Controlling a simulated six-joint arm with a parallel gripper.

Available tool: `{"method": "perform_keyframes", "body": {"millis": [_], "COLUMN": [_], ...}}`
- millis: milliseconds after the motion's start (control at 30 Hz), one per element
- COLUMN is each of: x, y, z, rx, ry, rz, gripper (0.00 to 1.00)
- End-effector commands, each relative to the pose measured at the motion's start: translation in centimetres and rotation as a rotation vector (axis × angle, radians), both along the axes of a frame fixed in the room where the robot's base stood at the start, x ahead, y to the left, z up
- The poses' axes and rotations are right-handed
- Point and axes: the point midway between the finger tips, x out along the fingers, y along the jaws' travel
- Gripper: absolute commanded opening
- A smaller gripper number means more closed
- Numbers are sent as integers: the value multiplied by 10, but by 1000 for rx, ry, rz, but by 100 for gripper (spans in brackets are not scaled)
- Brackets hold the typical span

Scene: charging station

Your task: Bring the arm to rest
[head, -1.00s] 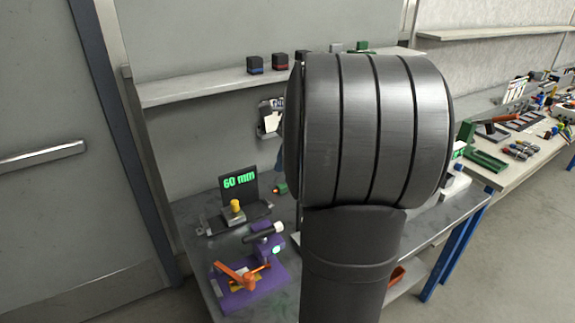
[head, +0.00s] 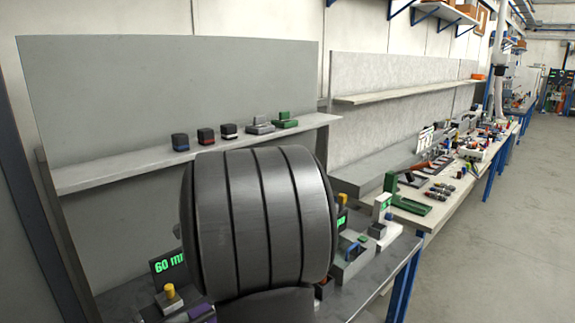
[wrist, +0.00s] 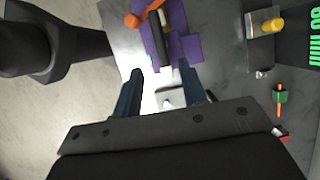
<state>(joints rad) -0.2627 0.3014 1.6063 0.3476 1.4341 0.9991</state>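My gripper (wrist: 160,84) shows in the wrist view with its two blue-black fingers spread apart. I see nothing held between them. It points down over the grey bench, near a purple fixture (wrist: 187,48) with an orange lever (wrist: 144,14). A pale, bright piece (wrist: 171,97) shows in the gap between the fingers, and I cannot tell its height. In the head view a big dark rounded link of my arm (head: 262,220) stands in front of the bench. It hides my gripper and much of the bench top.
The bench (head: 395,262) carries a "60 mm" display (head: 169,267), a yellow-topped piece (head: 170,292) and a grey fixture (head: 352,262). A shelf (head: 110,174) above it holds several small blocks. A second bench (head: 425,218) full of parts stands to the right, with open floor (head: 500,260) beside it.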

Motion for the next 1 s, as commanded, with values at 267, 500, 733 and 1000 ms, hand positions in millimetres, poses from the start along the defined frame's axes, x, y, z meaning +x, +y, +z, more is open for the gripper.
{"method": "perform_keyframes", "body": {"millis": [267,500,733,1000], "x": [-14,-21,-21,-21], "y": [15,22,23,22], "z": [-50,-74,-76,-74], "rx": [-1,0,0,0], "ry": [4,2,0,0], "rz": [0,-1,-14,-10], "gripper": [38,38,38,38]}}
